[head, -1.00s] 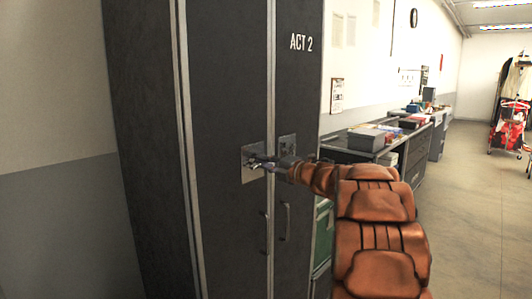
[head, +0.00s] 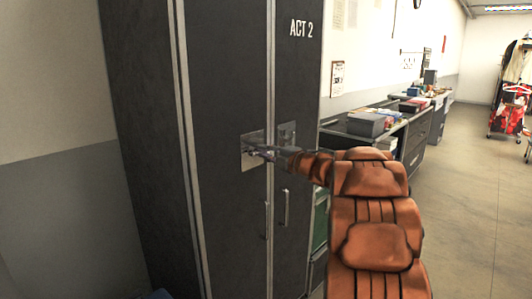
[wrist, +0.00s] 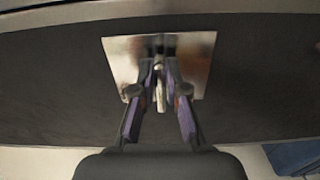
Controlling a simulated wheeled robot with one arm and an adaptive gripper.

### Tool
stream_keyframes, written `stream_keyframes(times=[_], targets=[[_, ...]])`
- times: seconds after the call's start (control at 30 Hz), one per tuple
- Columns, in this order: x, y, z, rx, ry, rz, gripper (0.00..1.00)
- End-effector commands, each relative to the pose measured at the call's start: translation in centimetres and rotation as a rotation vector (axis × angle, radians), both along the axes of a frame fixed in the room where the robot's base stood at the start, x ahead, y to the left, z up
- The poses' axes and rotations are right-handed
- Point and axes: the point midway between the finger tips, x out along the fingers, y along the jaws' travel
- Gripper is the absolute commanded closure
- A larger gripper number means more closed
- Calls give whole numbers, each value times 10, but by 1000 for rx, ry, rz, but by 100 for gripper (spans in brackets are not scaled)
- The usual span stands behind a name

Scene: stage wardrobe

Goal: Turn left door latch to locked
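The dark wardrobe locker has a left door (head: 228,80) and a right door (head: 296,85) marked "ACT 2". A metal latch plate (head: 247,158) is fixed near the inner edge of the left door; it also shows in the wrist view (wrist: 120,62). My gripper (head: 258,151) reaches in from the right, in front of this plate. In the wrist view, my gripper's fingers (wrist: 159,80) close in on both sides of the small pale latch lever (wrist: 159,97). The fingers partly hide the lever, and its exact turn angle is hard to read.
A second latch plate (head: 287,133) sits on the right door, close behind my gripper. Vertical door handles (head: 286,207) are below. A counter (head: 345,139) with boxes runs along the wall at right. Open floor (head: 465,200) lies right of it.

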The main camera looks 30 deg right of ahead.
Motion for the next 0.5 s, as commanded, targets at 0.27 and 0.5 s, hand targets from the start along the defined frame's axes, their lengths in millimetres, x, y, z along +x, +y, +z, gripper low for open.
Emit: stream_keyframes(times=[0.27,0.5], targets=[[1,2,0,-1,1,5,62],[0,0,0,-1,0,0,62]])
